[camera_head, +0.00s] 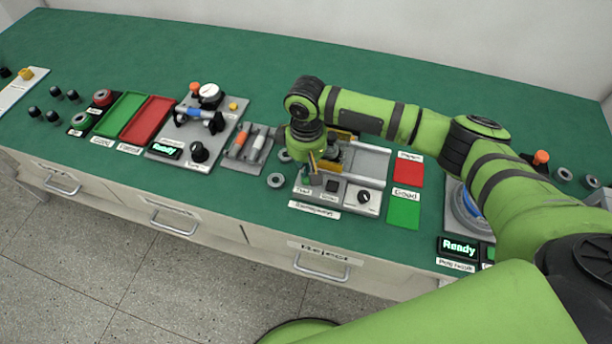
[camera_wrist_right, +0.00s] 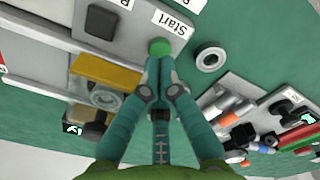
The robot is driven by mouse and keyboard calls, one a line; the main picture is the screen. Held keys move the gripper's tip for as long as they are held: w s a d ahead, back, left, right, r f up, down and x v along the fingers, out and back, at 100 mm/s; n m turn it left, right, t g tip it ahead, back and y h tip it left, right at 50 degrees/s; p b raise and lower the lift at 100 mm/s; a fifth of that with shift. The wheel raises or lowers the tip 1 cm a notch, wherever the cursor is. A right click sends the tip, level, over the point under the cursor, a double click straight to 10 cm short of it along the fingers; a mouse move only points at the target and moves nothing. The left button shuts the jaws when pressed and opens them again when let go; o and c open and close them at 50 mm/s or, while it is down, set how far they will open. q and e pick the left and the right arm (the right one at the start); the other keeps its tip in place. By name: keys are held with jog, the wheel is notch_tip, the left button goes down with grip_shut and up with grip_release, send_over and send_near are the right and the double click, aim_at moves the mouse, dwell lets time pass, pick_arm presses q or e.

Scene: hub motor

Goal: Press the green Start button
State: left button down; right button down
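The green Start button (camera_wrist_right: 159,47) shows in the wrist view as a small green cap at the corner of a grey panel (camera_wrist_right: 140,28), next to the white "Start" label (camera_wrist_right: 175,22). My right gripper (camera_wrist_right: 158,62) has its two fingers drawn together with nothing seen between them. Its tips are right at the button and cover part of it; I cannot tell whether they touch it. In the head view my right gripper (camera_head: 312,178) points down at the left front of the grey assembly station (camera_head: 340,206); the button is hidden there. My left gripper is not in view.
On the station sit a black square button (camera_head: 332,185) and a black knob (camera_head: 364,197). A red pad (camera_head: 409,173) and a green pad (camera_head: 403,214) lie to its right. A metal ring (camera_head: 276,181) and a tool holder (camera_head: 249,148) are to its left.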

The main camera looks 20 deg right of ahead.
jog(key=shift+f, duration=0.2)
jog(key=shift+f+b, duration=0.45)
jog(key=shift+f, duration=0.65)
jog(key=shift+r, duration=0.15)
notch_tip(320, 180, up, 14)
jog(key=p, duration=1.4)
